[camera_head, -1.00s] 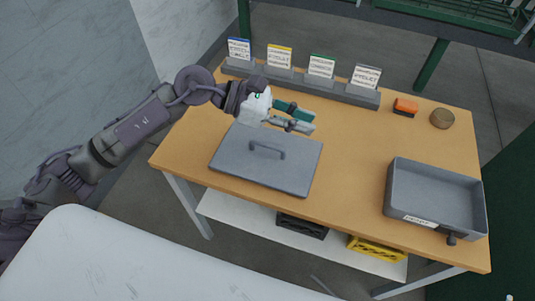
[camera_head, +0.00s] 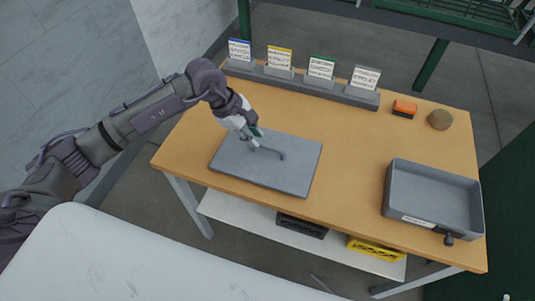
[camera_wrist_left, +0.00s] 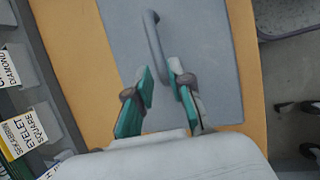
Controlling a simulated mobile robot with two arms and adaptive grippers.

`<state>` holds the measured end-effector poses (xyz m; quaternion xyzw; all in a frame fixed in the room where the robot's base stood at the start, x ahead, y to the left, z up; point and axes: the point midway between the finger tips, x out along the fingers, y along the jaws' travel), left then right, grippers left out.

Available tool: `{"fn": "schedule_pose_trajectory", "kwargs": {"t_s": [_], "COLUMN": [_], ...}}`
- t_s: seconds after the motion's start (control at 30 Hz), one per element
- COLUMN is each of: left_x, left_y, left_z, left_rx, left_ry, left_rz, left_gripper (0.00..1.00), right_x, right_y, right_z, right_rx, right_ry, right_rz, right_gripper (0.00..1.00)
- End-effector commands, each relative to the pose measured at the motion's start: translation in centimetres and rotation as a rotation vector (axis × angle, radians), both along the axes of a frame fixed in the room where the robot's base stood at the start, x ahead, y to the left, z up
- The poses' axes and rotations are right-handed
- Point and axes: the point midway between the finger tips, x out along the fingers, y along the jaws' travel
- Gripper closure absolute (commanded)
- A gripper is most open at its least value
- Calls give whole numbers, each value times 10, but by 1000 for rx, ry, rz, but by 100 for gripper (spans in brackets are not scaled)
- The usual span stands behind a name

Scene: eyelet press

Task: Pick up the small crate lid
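The crate lid (camera_head: 290,172) is a flat grey panel with a bar handle (camera_head: 272,152), lying on the wooden table. In the left wrist view the lid (camera_wrist_left: 210,45) fills the middle, and its handle (camera_wrist_left: 154,40) runs up from between the fingertips. My left gripper (camera_head: 256,141) is over the lid at the handle's left end, pointing down. In the left wrist view its teal-padded fingers (camera_wrist_left: 160,82) are apart, with the near end of the handle in line with the gap. I cannot tell whether they touch it. My right gripper is not in view.
An open grey crate (camera_head: 432,200) with a label stands at the table's right. A grey rack (camera_head: 300,82) with several label cards runs along the back. An orange block (camera_head: 404,108) and a round brown item (camera_head: 440,119) sit at the back right.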

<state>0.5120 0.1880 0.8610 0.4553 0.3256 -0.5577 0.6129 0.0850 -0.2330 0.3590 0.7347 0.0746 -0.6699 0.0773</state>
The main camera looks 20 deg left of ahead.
Motion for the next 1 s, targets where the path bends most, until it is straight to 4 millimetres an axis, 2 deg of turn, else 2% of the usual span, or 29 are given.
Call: {"fn": "schedule_pose_trajectory", "kwargs": {"t_s": [0.23, 0.4, 0.63, 0.67, 0.77, 0.8, 1.0], "left_x": [3, 7, 8, 8, 8, 8, 8], "left_y": [-17, -23, -24, -24, -24, -23, -24], "left_z": [-26, -44, -46, -46, -46, -46, -45], "left_rx": [-4, -3, -2, -2, -2, -2, -3], "left_ry": [5, 2, 0, 0, 0, 0, -1], "left_rz": [0, 0, 0, 0, 0, 0, 0], "left_gripper": [80, 80, 80, 81, 98, 100, 100], "right_x": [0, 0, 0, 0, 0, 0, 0], "right_y": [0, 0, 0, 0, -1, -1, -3], "right_z": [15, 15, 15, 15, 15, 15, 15], "right_rx": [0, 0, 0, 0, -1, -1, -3], "right_ry": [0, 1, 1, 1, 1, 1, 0], "right_rz": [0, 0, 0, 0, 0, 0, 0], "right_gripper": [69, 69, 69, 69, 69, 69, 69]}}
